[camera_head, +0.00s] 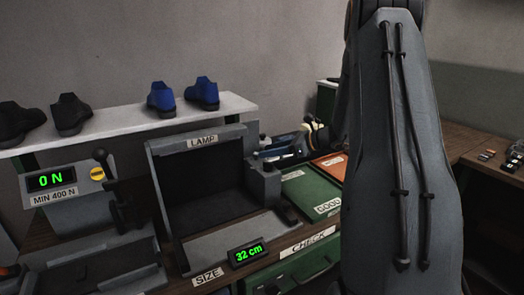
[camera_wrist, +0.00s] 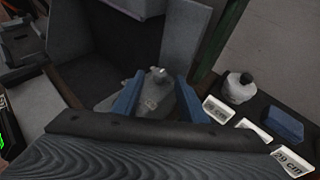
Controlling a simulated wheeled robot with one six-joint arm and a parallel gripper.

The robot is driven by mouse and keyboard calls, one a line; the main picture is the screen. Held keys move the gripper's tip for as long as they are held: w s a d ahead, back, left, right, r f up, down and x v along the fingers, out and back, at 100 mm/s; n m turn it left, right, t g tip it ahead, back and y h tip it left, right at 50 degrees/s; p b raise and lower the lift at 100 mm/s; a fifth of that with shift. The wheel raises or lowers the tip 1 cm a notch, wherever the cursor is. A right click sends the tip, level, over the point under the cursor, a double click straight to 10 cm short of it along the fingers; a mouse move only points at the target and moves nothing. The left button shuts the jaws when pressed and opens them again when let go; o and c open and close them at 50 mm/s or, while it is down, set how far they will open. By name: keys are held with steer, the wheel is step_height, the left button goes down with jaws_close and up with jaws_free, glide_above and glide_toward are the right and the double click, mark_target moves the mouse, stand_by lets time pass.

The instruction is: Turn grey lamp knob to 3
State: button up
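In the wrist view, my gripper (camera_wrist: 158,97) is open, with one blue finger on each side of a small grey knob-like piece (camera_wrist: 156,84). A thin gap seems to show beside the piece; I cannot tell if either finger touches it. No number or dial setting can be read on it. In the head view, the grey lamp housing (camera_head: 203,143) carries the label LAMP, with a dark open box below it. My large grey arm link fills the right of the head view, and I cannot make out the gripper or the knob there.
A force display (camera_head: 51,180) reads 0 N and a size display (camera_head: 247,253) reads 32 cm. Blue and black shoes stand on a white shelf (camera_head: 125,122). A green GOOD bin (camera_head: 308,190) is right of the lamp.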

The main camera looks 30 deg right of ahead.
mark_target(261, 160)
steer(key=shift+p+x, duration=0.5)
steer(key=shift+x, duration=1.4)
jaws_close()
